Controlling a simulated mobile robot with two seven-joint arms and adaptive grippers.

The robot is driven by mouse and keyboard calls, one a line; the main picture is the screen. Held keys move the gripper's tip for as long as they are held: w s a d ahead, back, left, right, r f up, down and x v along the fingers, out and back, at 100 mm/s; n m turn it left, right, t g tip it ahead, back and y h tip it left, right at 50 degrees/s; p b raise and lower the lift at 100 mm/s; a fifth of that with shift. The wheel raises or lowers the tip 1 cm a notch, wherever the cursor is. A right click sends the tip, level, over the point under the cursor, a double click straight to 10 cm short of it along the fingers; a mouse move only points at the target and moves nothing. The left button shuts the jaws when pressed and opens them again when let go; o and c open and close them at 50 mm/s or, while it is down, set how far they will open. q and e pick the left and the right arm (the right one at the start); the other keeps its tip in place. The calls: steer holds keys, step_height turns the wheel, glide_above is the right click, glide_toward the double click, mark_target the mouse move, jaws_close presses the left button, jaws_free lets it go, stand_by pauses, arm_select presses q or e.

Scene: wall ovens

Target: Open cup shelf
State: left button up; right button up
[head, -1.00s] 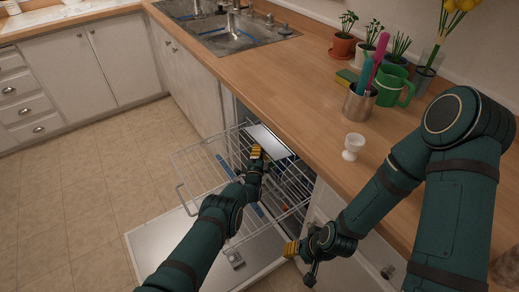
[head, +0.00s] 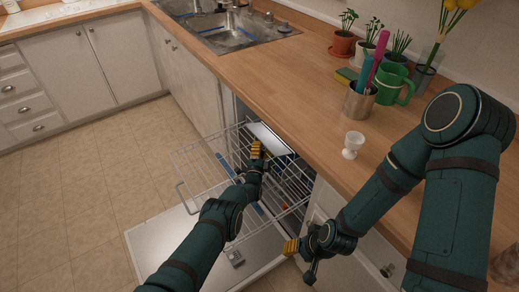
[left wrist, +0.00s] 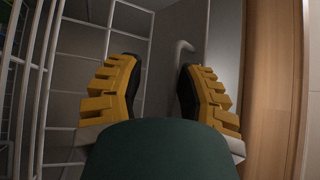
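The wire rack (head: 192,174) is pulled out above the lowered dishwasher door (head: 160,238). A flat pale panel (head: 270,138) shows at the rack's back edge under the counter; I cannot tell whether it is the cup shelf. My left gripper (head: 256,150) is over the rack, just left of this panel. In the left wrist view its yellow fingers (left wrist: 155,95) are apart with nothing between them. A bent grey rod (left wrist: 181,60) shows beyond them, and wire bars (left wrist: 45,80) stand to the left. My right gripper (head: 291,247) is low by the cabinet front, away from the rack.
The wooden counter (head: 260,80) runs above the dishwasher. On it are a white egg cup (head: 353,145), a metal utensil cup (head: 358,102), a green mug (head: 393,85) and potted plants. The tiled floor (head: 75,195) at left is clear.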

arm_select(q)
steer(key=shift+v, duration=3.75)
